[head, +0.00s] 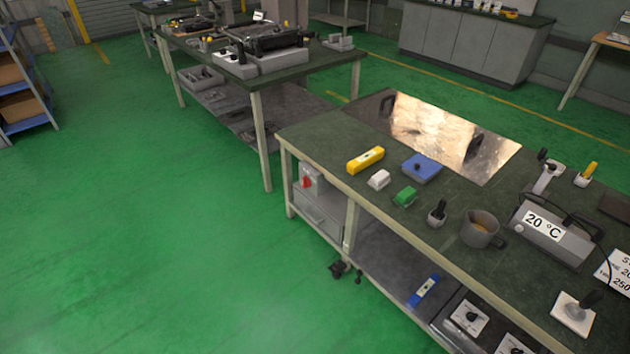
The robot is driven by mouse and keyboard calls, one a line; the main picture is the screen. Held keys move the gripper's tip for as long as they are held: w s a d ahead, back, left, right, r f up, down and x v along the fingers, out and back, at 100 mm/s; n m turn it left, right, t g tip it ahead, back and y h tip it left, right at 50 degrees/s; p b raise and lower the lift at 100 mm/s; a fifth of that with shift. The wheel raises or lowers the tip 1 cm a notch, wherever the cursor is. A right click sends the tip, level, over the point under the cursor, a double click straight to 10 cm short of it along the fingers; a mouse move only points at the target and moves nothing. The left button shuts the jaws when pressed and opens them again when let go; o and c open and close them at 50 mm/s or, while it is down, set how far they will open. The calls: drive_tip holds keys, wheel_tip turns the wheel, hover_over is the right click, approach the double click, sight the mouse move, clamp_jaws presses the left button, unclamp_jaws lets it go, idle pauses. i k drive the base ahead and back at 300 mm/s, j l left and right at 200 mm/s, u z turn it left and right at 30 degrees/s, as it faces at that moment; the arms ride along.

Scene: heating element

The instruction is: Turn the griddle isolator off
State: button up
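A shiny metal plate with two dark handles (437,133), which looks like the griddle, lies on the far part of the dark-topped bench (325,140). A grey box with a red rotary knob (307,182) is mounted under the bench top at its left end, above a drawer. It may be the griddle isolator; no readable label shows, and I cannot tell the knob's setting. Other switch-like units are a blue box with a black knob (421,167) on the bench and white plates with black knobs (470,318) low at the front. My gripper is not in view.
A yellow level (365,160), white block (379,179), green block (405,196), mug (481,229) and grey unit reading 20 °C (553,235) stand on the bench. Small black objects (340,270) show below its front edge. Green floor (150,230) at left is clear.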

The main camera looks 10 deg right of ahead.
sight(306, 182)
drive_tip(key=i+j+u, duration=0.15)
drive_tip(key=i+j, duration=0.15)
drive_tip(key=i, duration=0.85)
drive_tip(key=i+j+u, duration=0.15)
drive_tip(key=i, duration=1)
